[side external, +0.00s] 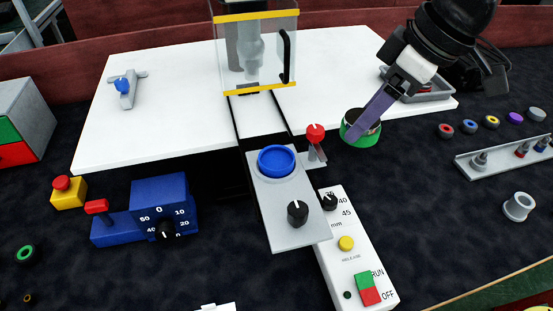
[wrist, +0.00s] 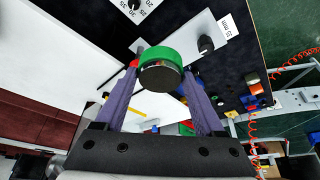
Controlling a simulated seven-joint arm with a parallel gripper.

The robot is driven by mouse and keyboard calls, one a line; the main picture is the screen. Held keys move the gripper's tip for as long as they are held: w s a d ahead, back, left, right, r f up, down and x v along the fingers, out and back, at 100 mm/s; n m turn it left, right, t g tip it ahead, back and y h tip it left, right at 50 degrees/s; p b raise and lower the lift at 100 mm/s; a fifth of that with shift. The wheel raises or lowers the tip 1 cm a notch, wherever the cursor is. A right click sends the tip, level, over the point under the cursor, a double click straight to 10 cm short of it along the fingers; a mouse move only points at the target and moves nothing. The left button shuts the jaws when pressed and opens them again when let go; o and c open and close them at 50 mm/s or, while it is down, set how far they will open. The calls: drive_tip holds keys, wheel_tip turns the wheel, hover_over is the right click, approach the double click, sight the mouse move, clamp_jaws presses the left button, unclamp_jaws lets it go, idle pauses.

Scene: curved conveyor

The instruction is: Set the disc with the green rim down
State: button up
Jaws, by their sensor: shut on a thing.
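The disc with the green rim (side external: 361,133) is at the tip of my gripper (side external: 364,128), right of centre in the side view. It has a dark face and a green band around its side. In the wrist view the disc (wrist: 158,62) sits between my two purple fingers (wrist: 163,75), which are shut on it.
A grey plate (side external: 265,215) with a round blue seat (side external: 277,161) and a black knob lies left of the disc. A red-knobbed lever (side external: 316,136) stands between them. A clear guarded press (side external: 257,50) is behind. Several coloured rings (side external: 468,127) lie at right.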

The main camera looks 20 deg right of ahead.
drive_tip(key=shift+s+a+r, duration=0.1)
drive_tip(key=shift+s+a, duration=0.25)
drive_tip(key=shift+a, duration=0.15)
drive_tip(key=w+a+f, duration=0.2)
drive_tip(key=w+f, duration=0.1)
drive_tip(key=w+a+f, duration=0.6)
drive_tip(key=w, duration=0.1)
drive_tip(key=shift+a, duration=0.25)
drive_tip(key=x, duration=0.3)
drive_tip(key=shift+s+d+f, duration=0.1)
drive_tip(key=shift+s+d, duration=0.05)
drive_tip(key=shift+s, duration=0.05)
drive_tip(key=shift+f, duration=0.45)
drive_tip(key=shift+f, duration=0.25)
